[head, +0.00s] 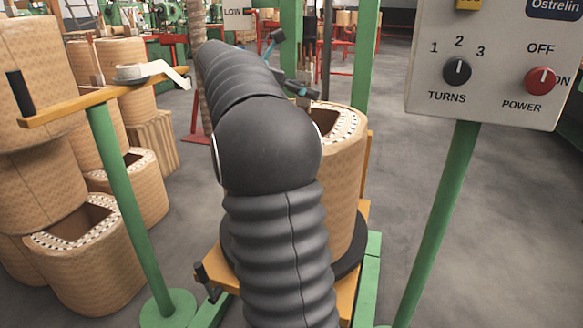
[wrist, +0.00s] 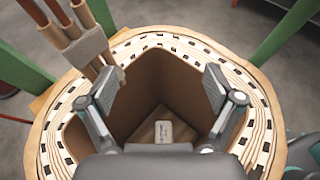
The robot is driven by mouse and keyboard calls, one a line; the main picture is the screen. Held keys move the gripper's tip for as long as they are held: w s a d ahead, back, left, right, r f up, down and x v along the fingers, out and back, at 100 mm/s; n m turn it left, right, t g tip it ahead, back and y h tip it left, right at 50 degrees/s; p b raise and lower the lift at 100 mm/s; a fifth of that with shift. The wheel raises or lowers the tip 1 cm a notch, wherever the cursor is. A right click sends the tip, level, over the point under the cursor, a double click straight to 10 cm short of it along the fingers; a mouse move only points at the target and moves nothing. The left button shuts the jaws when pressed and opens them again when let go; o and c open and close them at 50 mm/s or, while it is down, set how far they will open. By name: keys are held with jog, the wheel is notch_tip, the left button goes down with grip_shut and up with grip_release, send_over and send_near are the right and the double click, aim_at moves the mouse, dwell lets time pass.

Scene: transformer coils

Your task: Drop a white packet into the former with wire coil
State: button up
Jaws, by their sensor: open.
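The former with wire coil (head: 345,165) stands upright on a turntable, mostly hidden behind my arm. Its round rim of pale layers with dark spacers (wrist: 262,125) surrounds a square brown hollow in the wrist view. A small white packet (wrist: 163,131) lies on the wooden-looking bottom inside that hollow. My gripper (wrist: 160,85) is over the hollow, its two fingers spread apart with nothing between them. The packet shows below and between the fingers, apart from them. In the head view my gripper is largely hidden by my arm.
A yellow shelf (head: 60,112) on a green post holds a white roll with a loose strip (head: 140,72). Several brown coils (head: 85,260) stack at the left. A control panel (head: 495,60) stands right. Wires in a guide (wrist: 75,35) reach the coil's rim. Floor at right is clear.

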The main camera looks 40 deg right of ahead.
jog(key=v, duration=1.1)
jog(key=shift+a, duration=0.25)
jog(key=shift+w+r, duration=0.1)
jog(key=shift+r, duration=0.05)
jog(key=s+a+f+t, duration=0.1)
jog(key=a, duration=0.1)
jog(key=s+a+f+m+t+y+p, duration=0.1)
jog(key=a, duration=0.1)
jog(key=s+a+f+t+y+p, duration=0.1)
jog(key=s+a+t, duration=0.1)
jog(key=a, duration=0.1)
jog(key=shift+s+m, duration=0.1)
jog(key=shift+m, duration=0.3)
jog(key=s+a+f+m+t+y+p, duration=0.2)
jog(key=s+a+f+m+y, duration=0.3)
jog(key=s+a+f, duration=0.3)
jog(key=s+a+f+m+t+y+p, duration=0.3)
jog(key=s+a+f+m, duration=0.4)
jog(key=a, duration=0.9)
jog(key=s+f+t+y, duration=0.1)
jog(key=s+f+y, duration=0.1)
jog(key=s, duration=0.1)
jog(key=shift+y, duration=0.3)
jog(key=shift+f, duration=0.1)
